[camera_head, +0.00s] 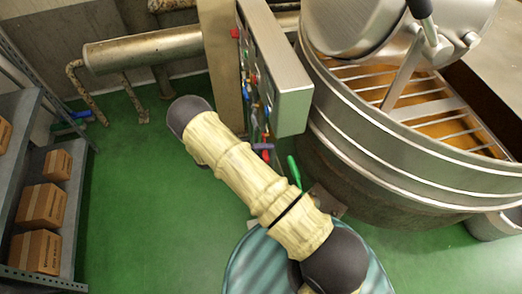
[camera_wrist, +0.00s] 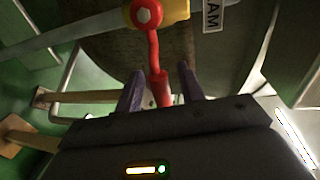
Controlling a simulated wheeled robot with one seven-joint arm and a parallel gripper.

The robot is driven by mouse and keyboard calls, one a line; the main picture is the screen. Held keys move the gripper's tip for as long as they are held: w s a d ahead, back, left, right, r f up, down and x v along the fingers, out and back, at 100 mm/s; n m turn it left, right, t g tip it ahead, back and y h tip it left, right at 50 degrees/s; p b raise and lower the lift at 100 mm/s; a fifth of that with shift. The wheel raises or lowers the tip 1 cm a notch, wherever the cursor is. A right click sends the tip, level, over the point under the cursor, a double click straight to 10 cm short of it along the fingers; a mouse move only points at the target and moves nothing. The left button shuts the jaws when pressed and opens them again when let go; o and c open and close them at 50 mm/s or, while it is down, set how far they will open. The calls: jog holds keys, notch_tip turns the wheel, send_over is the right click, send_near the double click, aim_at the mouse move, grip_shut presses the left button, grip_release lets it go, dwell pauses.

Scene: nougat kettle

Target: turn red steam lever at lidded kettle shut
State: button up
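The red steam lever (camera_wrist: 153,50) shows in the wrist view, running down from a round red hub on a yellow valve body (camera_wrist: 172,12). A label beside it reads "AM", the rest cut off. My gripper (camera_wrist: 161,86) is open, with one purple-grey finger on each side of the lever's red handle; small gaps show on both sides. In the head view my arm hides the gripper. The kettle (camera_head: 345,130) is a large steel vessel at the right, with a grille and a steel lid (camera_head: 360,25) over part of its top.
A grey control box (camera_head: 282,85) stands left of the kettle. A green handle (camera_head: 294,171) sticks out below it. A rusty pipe (camera_head: 145,48) runs along the back wall. A shelf with cardboard boxes (camera_head: 40,205) stands at the left. Green floor (camera_head: 130,200) between is clear.

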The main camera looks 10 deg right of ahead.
jog(key=shift+a, duration=0.1)
jog(key=a+r+b, duration=0.2)
jog(key=a+r, duration=0.1)
jog(key=a, duration=1.3)
jog(key=shift+s+a+r, duration=0.15)
jog(key=shift+s+a, duration=0.2)
jog(key=shift+a, duration=0.05)
